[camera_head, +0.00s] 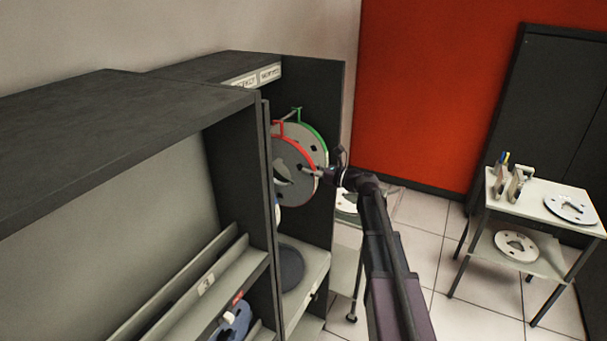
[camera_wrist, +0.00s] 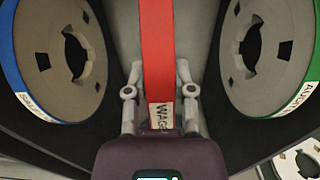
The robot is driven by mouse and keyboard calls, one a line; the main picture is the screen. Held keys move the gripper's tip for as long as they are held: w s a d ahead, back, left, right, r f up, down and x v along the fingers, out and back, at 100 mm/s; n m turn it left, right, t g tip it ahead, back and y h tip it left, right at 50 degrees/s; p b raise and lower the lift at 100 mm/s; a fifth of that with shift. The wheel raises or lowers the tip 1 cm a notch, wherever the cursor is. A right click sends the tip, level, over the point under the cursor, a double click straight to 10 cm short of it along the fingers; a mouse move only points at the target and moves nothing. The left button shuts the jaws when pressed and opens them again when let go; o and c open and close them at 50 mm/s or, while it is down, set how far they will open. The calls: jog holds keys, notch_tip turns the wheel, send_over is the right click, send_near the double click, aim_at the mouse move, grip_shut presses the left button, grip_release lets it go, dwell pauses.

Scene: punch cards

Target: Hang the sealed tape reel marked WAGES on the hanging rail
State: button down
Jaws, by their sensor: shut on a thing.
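The WAGES reel (camera_head: 296,160) is grey with a red band and a red hanger loop on top. It is upright in the dark cabinet bay at the centre of the head view. My gripper (camera_head: 320,173) is shut on its right edge. In the wrist view the red band (camera_wrist: 158,40) runs between both fingers (camera_wrist: 160,92), with a partly covered label reading "WAG". The hanging rail is not clearly visible, so I cannot tell whether the loop rests on it.
A green-banded reel (camera_head: 316,132) marked AUDIT is behind, right in the wrist view (camera_wrist: 270,55). A blue-banded reel (camera_wrist: 60,55) is close on the left. A side table (camera_head: 540,205) with reels stands at right.

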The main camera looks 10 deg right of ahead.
jog(key=v, duration=1.8)
dwell(1.9)
jog(key=shift+s+d+r, duration=0.1)
notch_tip(320, 180, down, 9)
jog(key=b, duration=0.8)
jog(key=shift+r+b, duration=0.2)
jog(key=shift+b, duration=0.1)
dwell(0.4)
